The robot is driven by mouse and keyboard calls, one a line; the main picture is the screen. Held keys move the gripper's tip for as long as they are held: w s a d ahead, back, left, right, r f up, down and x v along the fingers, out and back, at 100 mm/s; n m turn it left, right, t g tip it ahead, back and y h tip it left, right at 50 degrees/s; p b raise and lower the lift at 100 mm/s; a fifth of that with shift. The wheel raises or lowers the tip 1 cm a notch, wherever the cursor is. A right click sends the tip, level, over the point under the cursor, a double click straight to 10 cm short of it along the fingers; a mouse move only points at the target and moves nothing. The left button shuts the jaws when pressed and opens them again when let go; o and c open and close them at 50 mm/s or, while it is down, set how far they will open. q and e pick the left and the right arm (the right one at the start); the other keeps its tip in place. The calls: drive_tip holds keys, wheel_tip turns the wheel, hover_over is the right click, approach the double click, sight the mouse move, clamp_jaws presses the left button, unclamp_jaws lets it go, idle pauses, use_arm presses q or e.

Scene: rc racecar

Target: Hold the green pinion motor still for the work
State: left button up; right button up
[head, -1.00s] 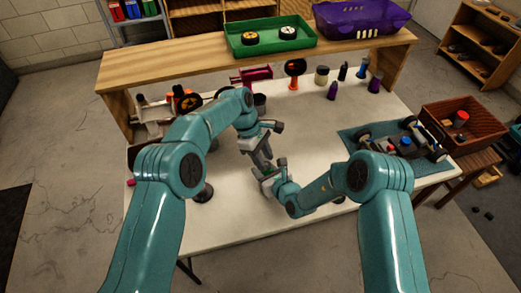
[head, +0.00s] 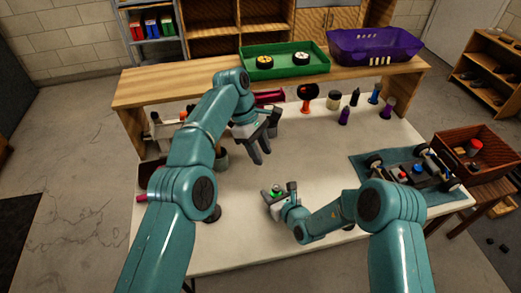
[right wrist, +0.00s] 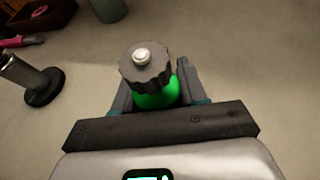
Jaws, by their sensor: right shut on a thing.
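The green pinion motor (right wrist: 155,92) has a bright green body and a dark toothed pinion (right wrist: 147,65) with a pale shaft end. In the right wrist view it sits between the fingers of my right gripper (right wrist: 155,100), which is shut on it. In the head view only a bit of green (head: 276,189) shows at my right gripper (head: 281,195), low over the white table. My left gripper (head: 264,150) is above and left of it, clear of the motor, with its fingers apart and nothing visible between them.
A car chassis (head: 405,172) lies on a blue mat (head: 375,182) at the right, near a brown crate (head: 493,160). Several bottles stand along the table's back. A green tray (head: 272,72) and purple basket (head: 373,48) sit on the shelf. A dark-based post (right wrist: 42,85) stands left.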

drive_tip(key=o, duration=1.2)
drive_tip(key=shift+o, duration=0.2)
drive_tip(key=shift+s, duration=0.1)
drive_tip(key=v, duration=1.2)
